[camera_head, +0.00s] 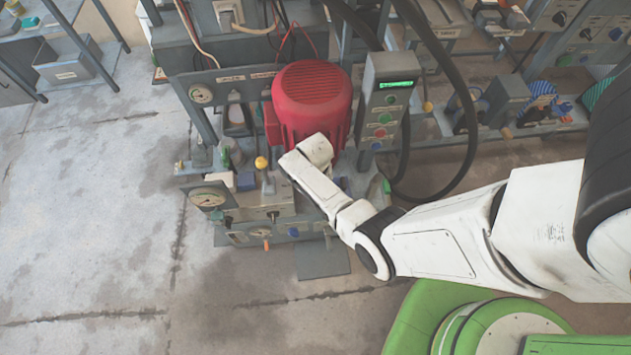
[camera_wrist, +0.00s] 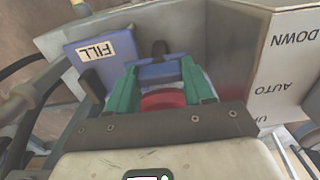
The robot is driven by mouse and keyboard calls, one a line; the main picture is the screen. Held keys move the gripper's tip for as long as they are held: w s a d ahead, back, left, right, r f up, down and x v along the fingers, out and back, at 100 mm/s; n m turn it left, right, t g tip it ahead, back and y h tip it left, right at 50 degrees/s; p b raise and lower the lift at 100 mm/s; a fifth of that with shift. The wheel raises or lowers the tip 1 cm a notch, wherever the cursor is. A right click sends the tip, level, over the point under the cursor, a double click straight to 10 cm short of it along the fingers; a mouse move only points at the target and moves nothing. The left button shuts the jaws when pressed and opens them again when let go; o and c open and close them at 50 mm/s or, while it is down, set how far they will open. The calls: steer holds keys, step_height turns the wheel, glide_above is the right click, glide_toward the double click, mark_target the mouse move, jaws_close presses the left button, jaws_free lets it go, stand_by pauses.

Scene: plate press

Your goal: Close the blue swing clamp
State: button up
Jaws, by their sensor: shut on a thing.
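In the wrist view, my gripper (camera_wrist: 160,77) has two teal fingers, closed from both sides on a blue part with a dark upright piece, which I take to be the blue swing clamp (camera_wrist: 160,70). Red shows between the fingers, nearer the palm. In the head view, my white arm reaches to the bench in front of the red motor-like housing (camera_head: 312,100); the fingers and the clamp are hidden there behind the hand.
A blue plate labelled FILL (camera_wrist: 92,58) stands close left of the fingers. A pale panel marked DOWN and AUTO (camera_wrist: 285,65) is close on the right. A grey control box (camera_head: 385,100) with buttons and black hoses stands right of the red housing. Gauges (camera_head: 208,198) sit at left.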

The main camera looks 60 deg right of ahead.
steer(key=o, duration=1)
steer(key=shift+o, duration=0.2)
step_height(320, 180, up, 11)
steer(key=p, duration=0.3)
steer(key=shift+p, duration=0.3)
steer(key=shift+f, duration=0.1)
steer(key=s+a+r+n+t, duration=0.1)
steer(key=s+a+r+n, duration=0.9)
steer(key=s+r, duration=0.3)
step_height(320, 180, up, 3)
steer(key=shift+s+a+r+p, duration=0.15)
steer(key=shift+s+a+p, duration=0.1)
steer(key=shift+a+p, duration=0.3)
